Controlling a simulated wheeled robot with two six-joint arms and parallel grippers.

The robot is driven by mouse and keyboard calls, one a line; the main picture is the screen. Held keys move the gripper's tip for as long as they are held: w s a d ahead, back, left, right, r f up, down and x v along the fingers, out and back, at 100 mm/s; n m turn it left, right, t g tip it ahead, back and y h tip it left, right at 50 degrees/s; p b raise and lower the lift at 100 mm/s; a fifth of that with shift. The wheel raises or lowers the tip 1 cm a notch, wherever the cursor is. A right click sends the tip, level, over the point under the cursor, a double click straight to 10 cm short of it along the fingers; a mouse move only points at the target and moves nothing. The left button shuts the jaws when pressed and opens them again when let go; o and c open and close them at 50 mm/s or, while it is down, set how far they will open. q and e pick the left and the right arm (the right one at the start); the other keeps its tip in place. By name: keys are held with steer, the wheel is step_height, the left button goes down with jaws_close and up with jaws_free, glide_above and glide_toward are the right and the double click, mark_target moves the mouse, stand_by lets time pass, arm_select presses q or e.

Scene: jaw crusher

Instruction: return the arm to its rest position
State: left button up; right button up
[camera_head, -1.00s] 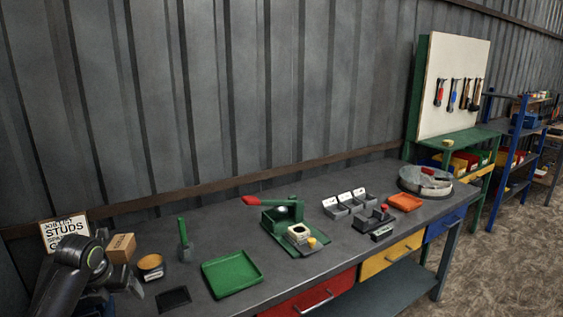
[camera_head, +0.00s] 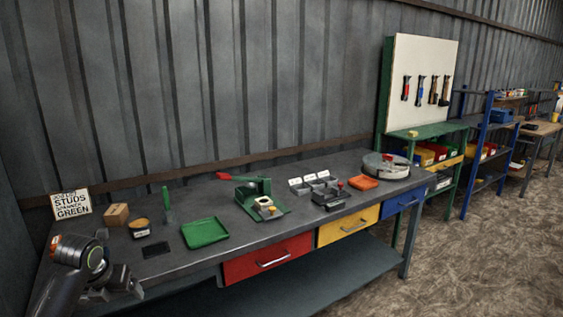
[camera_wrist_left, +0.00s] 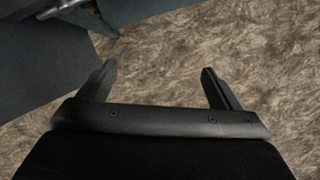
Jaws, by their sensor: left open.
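My left arm comes in at the lower left of the head view, in front of the workbench's near left edge. My left gripper (camera_head: 118,290) is low there, and it looks empty. In the left wrist view the left gripper (camera_wrist_left: 158,88) shows two fingers spread wide apart with nothing between them, over the brown floor (camera_wrist_left: 200,50). The grey workbench (camera_head: 300,215) is behind and to the right of the gripper. My right arm and gripper are not in view.
On the bench stand a sign (camera_head: 71,204), a cardboard box (camera_head: 116,214), a green tray (camera_head: 205,232), a green press with a red handle (camera_head: 254,188), small bins (camera_head: 315,183) and a round grey container (camera_head: 386,166). Open floor (camera_head: 480,260) lies at right.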

arm_select(q)
steer(key=s+a+f+n+g, duration=0.15)
steer(key=f+n, duration=0.35)
steer(key=f, duration=0.6)
steer(key=s+f+n+t, duration=0.1)
steer(key=s+f+n, duration=0.2)
steer(key=f+n, duration=0.5)
steer(key=s+f+n+g, duration=0.1)
steer(key=s+f+n, duration=0.2)
steer(key=s+f, duration=0.45)
steer(key=s+f+n, duration=0.4)
steer(key=s+f, duration=0.1)
steer(key=f, duration=0.6)
steer(key=s+d+f+n, duration=0.3)
steer(key=s+f+n, duration=0.2)
steer(key=s, duration=0.7)
steer(key=s+d+f+n+g, duration=0.1)
steer(key=s+d+f+n, duration=0.3)
steer(key=s, duration=0.7)
steer(key=s+d+f+n+g, duration=0.1)
steer(key=s+d+f+n, duration=0.2)
steer(key=s+f+n, duration=0.2)
steer(key=s+f, duration=0.3)
steer(key=s, duration=0.4)
steer(key=shift+s+d+f+n, duration=0.2)
steer(key=shift+s+f+n, duration=0.1)
steer(key=shift+s+n, duration=0.1)
